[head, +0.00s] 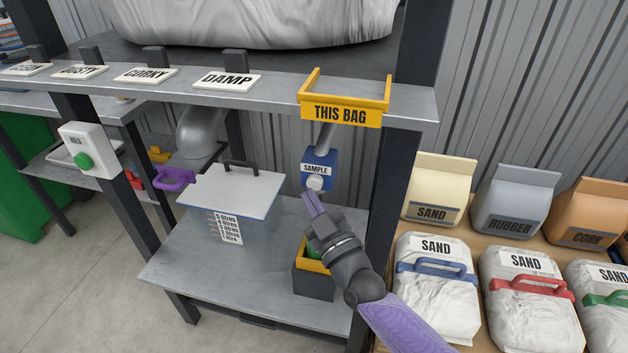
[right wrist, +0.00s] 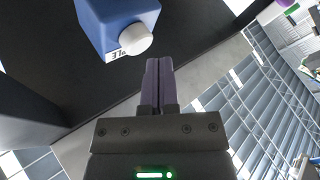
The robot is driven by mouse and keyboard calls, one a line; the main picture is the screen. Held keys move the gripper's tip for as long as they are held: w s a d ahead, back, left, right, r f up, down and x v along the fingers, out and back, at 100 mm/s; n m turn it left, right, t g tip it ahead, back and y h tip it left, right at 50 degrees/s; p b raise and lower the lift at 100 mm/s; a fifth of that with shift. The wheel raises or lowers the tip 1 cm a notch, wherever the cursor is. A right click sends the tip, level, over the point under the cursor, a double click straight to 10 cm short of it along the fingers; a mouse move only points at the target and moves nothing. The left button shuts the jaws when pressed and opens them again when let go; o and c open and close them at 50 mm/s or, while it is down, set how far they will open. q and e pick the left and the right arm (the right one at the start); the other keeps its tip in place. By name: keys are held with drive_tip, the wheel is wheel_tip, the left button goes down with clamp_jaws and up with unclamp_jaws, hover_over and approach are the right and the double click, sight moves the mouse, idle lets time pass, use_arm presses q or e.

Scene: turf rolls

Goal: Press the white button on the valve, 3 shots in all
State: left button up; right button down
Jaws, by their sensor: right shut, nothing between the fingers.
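The valve (head: 320,158) is a blue box labelled SAMPLE under the bench top, at the lower end of a grey pipe. Its round white button (head: 315,183) sits at the lower front. In the right wrist view the blue valve (right wrist: 112,22) and white button (right wrist: 135,40) show just ahead of the fingers. My right gripper (head: 309,198) is shut and empty, its purple fingertips just below the button. In the right wrist view the shut fingers (right wrist: 158,62) end close to the button, with a small gap visible. My left gripper is not in view.
Below my right gripper a dark box with a yellow rim (head: 312,284) stands on the lower shelf (head: 200,275). A clear lidded bin (head: 232,195) stands left of it. A yellow THIS BAG bracket (head: 341,115) is above. Sand bags (head: 437,300) stand at right.

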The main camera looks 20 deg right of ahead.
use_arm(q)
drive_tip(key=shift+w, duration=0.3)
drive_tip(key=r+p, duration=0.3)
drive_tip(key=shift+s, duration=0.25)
use_arm(e)
drive_tip(key=s+a, duration=0.1)
drive_tip(key=s, duration=0.1)
drive_tip(key=s+a, duration=0.2)
drive_tip(key=shift+s, duration=0.1)
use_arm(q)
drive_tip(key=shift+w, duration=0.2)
